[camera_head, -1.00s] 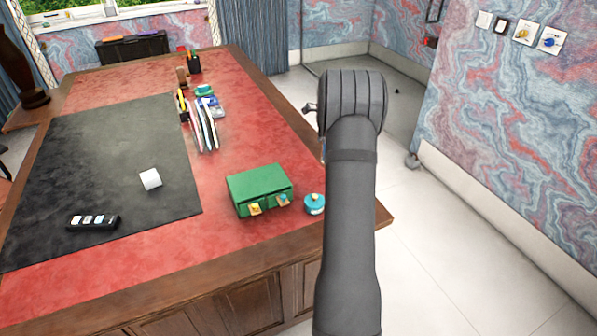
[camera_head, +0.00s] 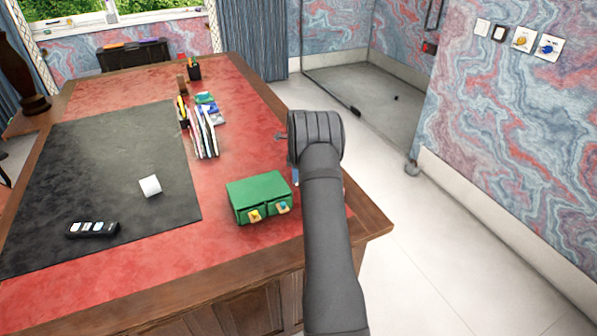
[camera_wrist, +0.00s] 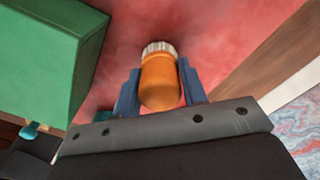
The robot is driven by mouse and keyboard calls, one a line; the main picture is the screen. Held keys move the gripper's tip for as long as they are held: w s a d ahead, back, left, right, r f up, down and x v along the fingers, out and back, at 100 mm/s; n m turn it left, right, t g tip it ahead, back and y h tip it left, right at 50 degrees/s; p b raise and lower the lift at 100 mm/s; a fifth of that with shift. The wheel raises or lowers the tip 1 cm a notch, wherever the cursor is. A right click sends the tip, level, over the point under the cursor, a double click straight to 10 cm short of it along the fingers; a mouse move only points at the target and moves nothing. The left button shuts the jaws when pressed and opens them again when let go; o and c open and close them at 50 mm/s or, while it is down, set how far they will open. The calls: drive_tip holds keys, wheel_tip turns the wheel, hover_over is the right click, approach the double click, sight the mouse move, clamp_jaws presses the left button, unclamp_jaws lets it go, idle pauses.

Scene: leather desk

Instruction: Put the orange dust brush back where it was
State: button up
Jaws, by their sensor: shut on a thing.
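The orange dust brush (camera_wrist: 159,82) shows in the wrist view as an orange rounded body with a pale ribbed band at its far end. My gripper (camera_wrist: 160,76) is shut on it, one blue finger on each side. The red leather lies beyond the brush; I cannot tell whether the brush touches it. The green drawer box (camera_wrist: 45,55) is close on the left in the wrist view. In the head view my arm hides the brush and most of the gripper, to the right of the green box (camera_head: 258,188).
Upright folders (camera_head: 206,135) stand behind the green box. A black mat (camera_head: 100,150) holds a white block (camera_head: 150,186) and a dark remote-like object (camera_head: 92,230). A pen cup (camera_head: 194,70) stands far back. The desk's right wooden edge (camera_head: 365,215) is close to my arm.

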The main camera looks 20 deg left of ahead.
drive_tip(key=shift+f, duration=0.15)
drive_tip(key=o, duration=0.9)
wheel_tip(320, 180, up, 12)
drive_tip(key=shift+r, duration=0.25)
